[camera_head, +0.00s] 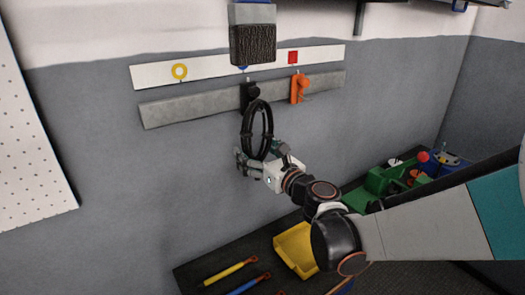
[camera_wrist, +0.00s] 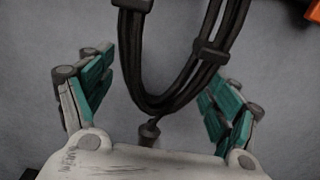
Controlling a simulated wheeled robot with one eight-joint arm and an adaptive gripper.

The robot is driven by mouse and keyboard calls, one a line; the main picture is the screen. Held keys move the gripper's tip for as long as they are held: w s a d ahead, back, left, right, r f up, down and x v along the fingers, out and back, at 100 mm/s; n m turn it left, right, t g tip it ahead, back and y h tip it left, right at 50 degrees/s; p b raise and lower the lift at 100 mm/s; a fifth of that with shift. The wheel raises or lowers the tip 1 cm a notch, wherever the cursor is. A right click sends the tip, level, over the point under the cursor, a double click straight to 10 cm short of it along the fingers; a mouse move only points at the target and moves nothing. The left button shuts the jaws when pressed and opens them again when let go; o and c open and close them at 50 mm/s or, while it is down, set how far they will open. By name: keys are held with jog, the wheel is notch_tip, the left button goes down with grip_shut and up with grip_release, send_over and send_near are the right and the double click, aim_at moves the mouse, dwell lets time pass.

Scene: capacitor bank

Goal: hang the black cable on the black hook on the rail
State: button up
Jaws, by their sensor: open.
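The black cable (camera_head: 245,132) is a coiled loop that hangs from the black hook (camera_head: 250,93) on the grey rail (camera_head: 190,109). Its top meets the hook, and the loop hangs down against the wall. My gripper (camera_head: 262,163) is at the bottom of the loop. In the wrist view the lower bend of the cable (camera_wrist: 158,103) lies between my two teal-padded fingers (camera_wrist: 155,100). The fingers are spread apart, with a gap on each side of the cable. The hook is out of the wrist view.
An orange hook (camera_head: 298,88) is on the rail just right of the black one. A dark brush-like block (camera_head: 252,40) shows above the rail. Below, a dark bench holds a yellow bin (camera_head: 294,252), tools and green items (camera_head: 385,182). The wall left of my gripper is clear.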

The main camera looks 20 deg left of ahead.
jog(key=v, duration=0.7)
jog(key=w+d+r+m+t+h, duration=0.2)
jog(key=w+d+r+m+h, duration=0.1)
jog(key=d+m, duration=0.3)
jog(key=w+d+r+m+t+h, duration=0.25)
jog(key=d+m, duration=0.25)
jog(key=d, duration=0.3)
jog(key=s+d+f+m+h+b, duration=0.1)
jog(key=s+d+m+h+b, duration=0.1)
jog(key=d+m+h, duration=0.35)
jog(key=s+d+f+m+h+b, duration=0.1)
jog(key=s+d+m+h+b, duration=0.1)
jog(key=d+m, duration=0.7)
jog(key=s+d+f+m+g+h+b, duration=0.3)
jog(key=s+d+f+m+g, duration=0.2)
jog(key=s+d+f+m, duration=0.5)
jog(key=s+a+f+m+g+y+b, duration=0.1)
jog(key=s+a+f+m+g, duration=0.1)
jog(key=s+f+m, duration=0.3)
jog(key=s+a+f+m+g+y, duration=0.1)
jog(key=s+a+f+m+g, duration=0.1)
jog(key=s+f+m, duration=0.3)
jog(key=s, duration=0.3)
jog(key=shift+b, duration=0.35)
